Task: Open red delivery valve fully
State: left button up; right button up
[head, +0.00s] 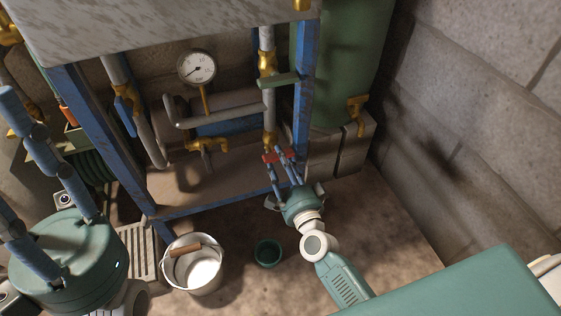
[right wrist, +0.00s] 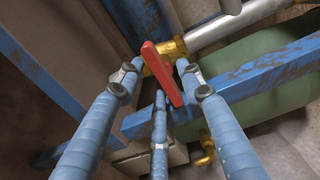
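The red delivery valve is a red lever (head: 268,157) on a brass body (head: 270,141), low on the vertical pipe beside the blue frame post. In the right wrist view the red lever (right wrist: 163,74) runs down from the brass fitting (right wrist: 173,48), slanting to the right. My right gripper (head: 279,158) is at the valve. Its blue fingers (right wrist: 159,68) are spread with the lever between them, with gaps on both sides. Whether the third finger touches the lever is unclear. My left gripper (head: 12,155) is at the left edge, its fingers apart and empty, partly out of view.
A pressure gauge (head: 196,67) and a green-handled valve (head: 279,80) are above. A blue frame post (head: 306,90) and green tank (head: 342,60) stand right of the valve. A metal bucket (head: 194,265) and a green bowl (head: 267,253) are on the floor.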

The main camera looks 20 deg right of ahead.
jog(key=shift+c, duration=0.2)
grip_shut()
